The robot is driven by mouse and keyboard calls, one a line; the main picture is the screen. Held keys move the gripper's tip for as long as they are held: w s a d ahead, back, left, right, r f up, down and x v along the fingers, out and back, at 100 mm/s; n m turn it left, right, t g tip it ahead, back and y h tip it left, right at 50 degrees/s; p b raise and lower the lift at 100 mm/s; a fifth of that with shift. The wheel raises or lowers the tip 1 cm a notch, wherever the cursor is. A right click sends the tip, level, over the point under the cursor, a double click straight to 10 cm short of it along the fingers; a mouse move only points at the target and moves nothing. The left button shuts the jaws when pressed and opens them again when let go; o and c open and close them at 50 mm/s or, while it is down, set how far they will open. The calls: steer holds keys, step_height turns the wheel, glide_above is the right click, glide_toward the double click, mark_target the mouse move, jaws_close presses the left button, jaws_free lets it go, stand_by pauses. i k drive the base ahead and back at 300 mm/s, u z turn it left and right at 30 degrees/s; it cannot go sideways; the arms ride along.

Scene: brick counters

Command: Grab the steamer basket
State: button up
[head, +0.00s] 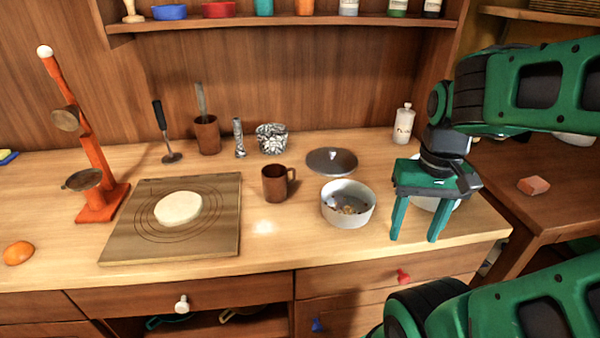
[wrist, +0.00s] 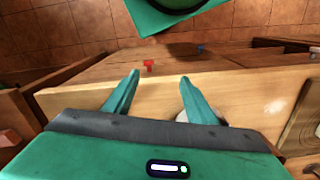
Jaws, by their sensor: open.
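A brown, ribbed, basket-like thing (head: 566,6) sits on the upper right shelf in the head view, cut off by the top edge. It may be the steamer basket; I cannot tell for sure. My gripper (head: 415,237) is open and points down over the right end of the counter, well below and left of that thing. A white bowl (head: 447,204) shows partly behind the fingers. In the wrist view, my gripper's open fingers (wrist: 160,76) have nothing between them but counter edge, and a pale rounded thing (wrist: 183,116) is partly hidden by the right finger.
A white pot (head: 347,204) with bits inside stands left of my gripper, with a grey lid (head: 331,160) behind it. A brown mug (head: 275,183), a board (head: 125,238) with dough and an orange stand (head: 95,170) are further left. A white bottle (head: 403,123) stands behind.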

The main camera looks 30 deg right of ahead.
mark_target(356, 193)
steer(key=k, duration=1.65)
steer(key=z, duration=0.4)
steer(key=i, duration=0.75)
steer(key=z, duration=0.1)
